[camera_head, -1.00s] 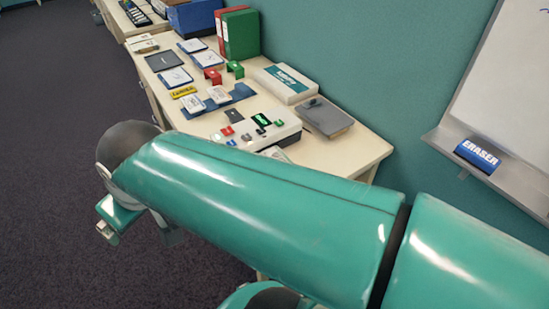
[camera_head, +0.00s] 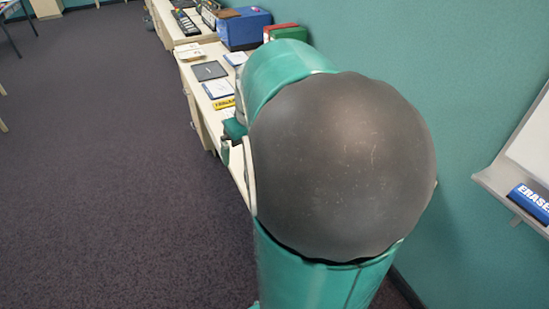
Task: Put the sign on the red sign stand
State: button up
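A small yellow sign (camera_head: 224,103) with dark lettering lies on the long table (camera_head: 207,120), just left of my arm. Its right end is close to the arm's outline. The red sign stand is hidden now behind my arm; a small red stand and a green one stood on this table in the earlier view. My gripper (camera_head: 228,145) shows only in part, beyond the arm near the table's front edge, below the yellow sign in the picture. Its fingers are mostly hidden, so I cannot tell whether it is open or holds anything.
A dark tablet (camera_head: 209,71), white cards (camera_head: 217,89) and a blue box (camera_head: 244,28) are on the table. Red (camera_head: 281,31) and green (camera_head: 289,34) binders stand behind. A whiteboard ledge with a blue eraser (camera_head: 533,202) is at right. The carpet (camera_head: 100,170) at left is clear.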

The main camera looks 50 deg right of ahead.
jog(key=s+d+f+m+g, duration=0.1)
jog(key=s+d+f, duration=0.25)
jog(key=d, duration=0.35)
jog(key=s+d+f+g, duration=0.1)
jog(key=s+d+f, duration=0.25)
jog(key=d, duration=0.35)
jog(key=s+d+f+m, duration=0.1)
jog(key=s+d+f, duration=0.25)
jog(key=d, duration=0.45)
jog(key=f, duration=1.3)
jog(key=shift+s+a+f, duration=0.1)
jog(key=shift+s+a, duration=0.1)
jog(key=shift+s, duration=0.1)
jog(key=c, duration=1.2)
jog(key=shift+o, duration=0.2)
